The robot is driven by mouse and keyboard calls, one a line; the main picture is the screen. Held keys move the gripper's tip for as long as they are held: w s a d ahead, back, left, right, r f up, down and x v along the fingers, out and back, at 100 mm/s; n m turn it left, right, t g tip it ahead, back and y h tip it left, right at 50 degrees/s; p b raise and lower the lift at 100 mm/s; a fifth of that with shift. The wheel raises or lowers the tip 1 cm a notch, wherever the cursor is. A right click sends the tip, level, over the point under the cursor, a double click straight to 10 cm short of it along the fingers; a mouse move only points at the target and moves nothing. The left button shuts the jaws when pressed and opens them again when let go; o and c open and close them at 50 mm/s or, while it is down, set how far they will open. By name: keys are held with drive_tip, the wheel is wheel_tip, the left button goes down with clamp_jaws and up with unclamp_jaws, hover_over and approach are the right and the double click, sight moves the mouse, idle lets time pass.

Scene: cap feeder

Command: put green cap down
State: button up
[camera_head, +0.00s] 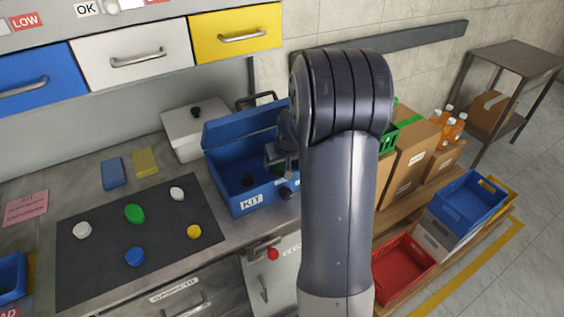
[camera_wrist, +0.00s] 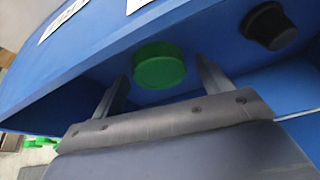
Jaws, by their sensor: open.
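A green cap (camera_wrist: 160,63) lies inside the blue KIT box (camera_head: 247,203), seen in the wrist view between the two fingers of my gripper (camera_wrist: 163,76). The fingers stand apart on either side of it, with visible gaps, so my gripper is open. In the head view my arm hides much of the box's right side, and the cap in the box cannot be seen there. Another green cap (camera_head: 134,213) lies on the dark mat (camera_head: 88,272).
White caps (camera_head: 82,230), a blue cap (camera_head: 135,257) and a yellow cap (camera_head: 194,231) lie on the mat. A black knob-like piece (camera_wrist: 268,26) is close to my gripper. The box's raised lid (camera_head: 238,125) and a white lidded container (camera_head: 182,140) stand behind.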

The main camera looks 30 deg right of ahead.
drive_tip(key=shift+r+p, duration=0.25)
drive_tip(key=shift+p, duration=0.05)
drive_tip(key=v, duration=1.1)
drive_tip(key=shift+s+r, duration=0.2)
drive_tip(key=shift+r, duration=0.2)
drive_tip(key=shift+c, duration=0.4)
